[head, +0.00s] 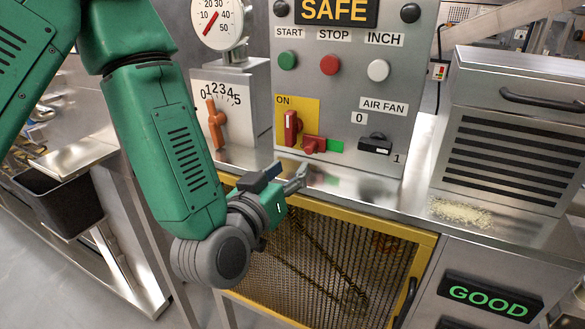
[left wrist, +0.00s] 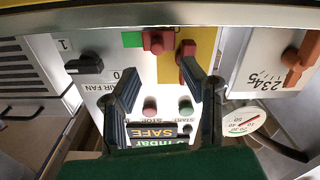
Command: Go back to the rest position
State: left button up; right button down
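My left arm, green with a grey wrist, comes down from the upper left in the head view. My left gripper (head: 285,178) is in front of the machine, just above the yellow-framed mesh guard (head: 330,260) and below the red levers. In the left wrist view its two dark fingers stand apart with nothing between them, so the gripper (left wrist: 158,75) is open and empty. The control panel (head: 345,90) shows between and beyond the fingers. My right arm and right gripper are not in view.
The panel carries a red lever (head: 291,128) on a yellow ON plate, a red handle (head: 313,144), a black air fan switch (head: 375,146) and a SAFE sign (head: 337,10). An orange lever (head: 215,122) stands left. Crumbs (head: 460,213) lie by a slatted metal box (head: 520,150). A GOOD sign (head: 489,297) is lit.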

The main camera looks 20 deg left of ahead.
pick_arm(q)
jog(key=s+a+f+m+g+b, duration=0.1)
jog(key=s+f+g+b, duration=0.3)
jog(key=f, duration=1.1)
jog(key=s+f+m+g+b, duration=0.15)
jog(key=s+f+g, duration=0.4)
jog(key=f, duration=0.95)
jog(key=s+a+f+g+b, duration=0.2)
jog(key=s+a+f+g, duration=0.1)
jog(key=s+f, duration=0.4)
jog(key=s+a+f+g+b, duration=0.2)
jog(key=s+f+g, duration=0.3)
jog(key=s+f, duration=0.3)
jog(key=s+a, duration=0.1)
jog(key=s, duration=0.2)
jog(key=shift+s+y, duration=0.3)
jog(key=shift+s, duration=0.1)
jog(key=shift+w, duration=0.15)
